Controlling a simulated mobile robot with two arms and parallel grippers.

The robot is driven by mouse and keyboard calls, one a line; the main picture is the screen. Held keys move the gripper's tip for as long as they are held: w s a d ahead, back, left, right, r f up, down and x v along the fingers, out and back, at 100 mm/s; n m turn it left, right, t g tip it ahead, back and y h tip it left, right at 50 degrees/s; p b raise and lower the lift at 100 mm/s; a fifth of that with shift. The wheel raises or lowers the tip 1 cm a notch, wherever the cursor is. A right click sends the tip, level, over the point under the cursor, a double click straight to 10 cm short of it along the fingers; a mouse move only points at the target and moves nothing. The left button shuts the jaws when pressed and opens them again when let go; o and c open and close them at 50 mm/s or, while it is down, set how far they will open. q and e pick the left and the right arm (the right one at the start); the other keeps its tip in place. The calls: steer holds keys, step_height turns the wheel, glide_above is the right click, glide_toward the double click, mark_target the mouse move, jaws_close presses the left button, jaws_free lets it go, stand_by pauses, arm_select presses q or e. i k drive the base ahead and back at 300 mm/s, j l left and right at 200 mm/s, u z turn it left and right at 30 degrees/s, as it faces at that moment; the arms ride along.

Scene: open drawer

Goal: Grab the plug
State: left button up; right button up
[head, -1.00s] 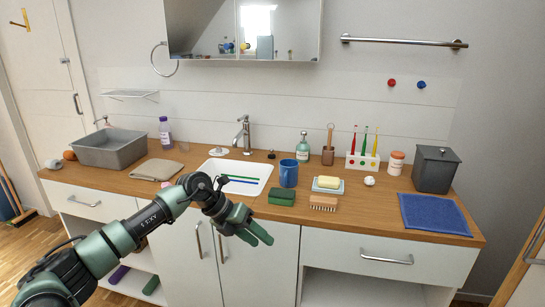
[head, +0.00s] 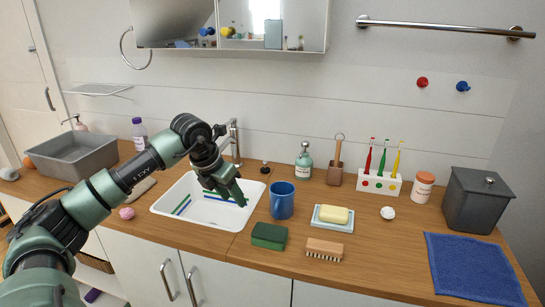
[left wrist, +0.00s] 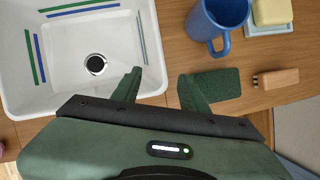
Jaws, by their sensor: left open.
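A small black plug (head: 265,168) stands on the wooden counter behind the sink's right rear corner, right of the tap. It does not show in the left wrist view. My left gripper (head: 236,197) is open and empty above the right part of the white sink (head: 165,206), in front of the plug and apart from it. In the left wrist view the fingers (left wrist: 160,80) are spread over the sink's rim, and the dark drain (left wrist: 96,64) shows in the basin. My right gripper is in neither view.
A blue mug (head: 282,202) stands right of the sink, near my left gripper. The tap (head: 235,142) rises behind the sink. A green sponge (head: 269,236), a brush (head: 325,250) and a soap dish (head: 332,222) lie further right. A soap bottle (head: 304,161) stands right of the plug.

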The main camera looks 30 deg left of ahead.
mark_target(265, 169)
steer(key=i+j, duration=0.2)
steer(key=i, duration=0.25)
steer(key=i+j, duration=0.2)
steer(key=i, duration=0.25)
